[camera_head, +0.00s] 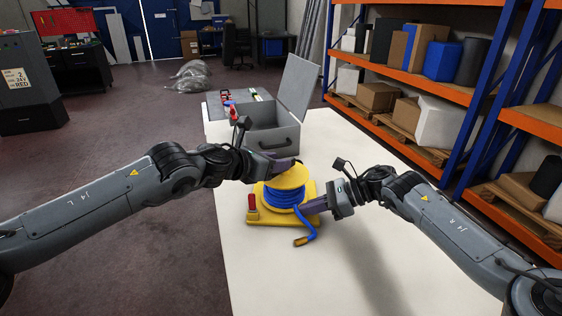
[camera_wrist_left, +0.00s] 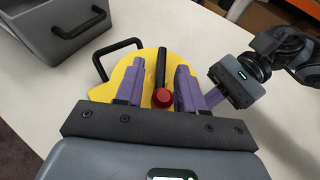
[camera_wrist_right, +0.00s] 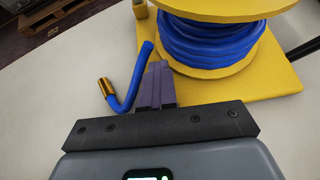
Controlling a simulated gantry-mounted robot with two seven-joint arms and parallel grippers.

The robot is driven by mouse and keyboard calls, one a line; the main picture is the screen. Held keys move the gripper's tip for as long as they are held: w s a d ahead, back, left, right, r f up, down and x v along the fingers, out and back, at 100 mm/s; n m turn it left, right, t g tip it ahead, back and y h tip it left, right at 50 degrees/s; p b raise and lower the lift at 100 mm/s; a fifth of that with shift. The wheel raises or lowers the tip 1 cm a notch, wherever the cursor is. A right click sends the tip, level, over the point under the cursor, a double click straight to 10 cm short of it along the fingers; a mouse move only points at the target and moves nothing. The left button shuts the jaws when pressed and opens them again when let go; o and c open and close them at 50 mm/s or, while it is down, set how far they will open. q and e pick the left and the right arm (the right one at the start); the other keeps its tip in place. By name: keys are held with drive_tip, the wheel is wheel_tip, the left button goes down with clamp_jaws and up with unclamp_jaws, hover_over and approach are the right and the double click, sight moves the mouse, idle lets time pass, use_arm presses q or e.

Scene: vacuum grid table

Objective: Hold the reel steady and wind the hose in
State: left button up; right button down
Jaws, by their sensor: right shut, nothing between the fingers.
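The yellow reel (camera_head: 284,178) with blue hose (camera_head: 286,196) wound on it stands on a yellow base plate on the white table. A loose hose end hangs off the front, tipped with a brass nozzle (camera_head: 301,241); the nozzle also shows in the right wrist view (camera_wrist_right: 104,87). My left gripper (camera_head: 287,165) is over the reel's top. In the left wrist view its fingers are apart, with the black crank (camera_wrist_left: 161,66) and its red knob (camera_wrist_left: 162,98) appearing between them. My right gripper (camera_head: 302,210) is shut and empty, low beside the reel and the loose hose end.
An open grey toolbox (camera_head: 277,135) with its lid raised stands behind the reel. A black loop handle (camera_wrist_left: 103,60) rises beside the reel. The white table (camera_head: 262,285) is bare in front. Orange shelving (camera_head: 420,82) is at right.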

use_arm(q)
drive_tip(key=shift+x, duration=1.25)
drive_tip(key=shift+f, duration=0.1)
drive_tip(key=shift+a, duration=0.1)
clamp_jaws()
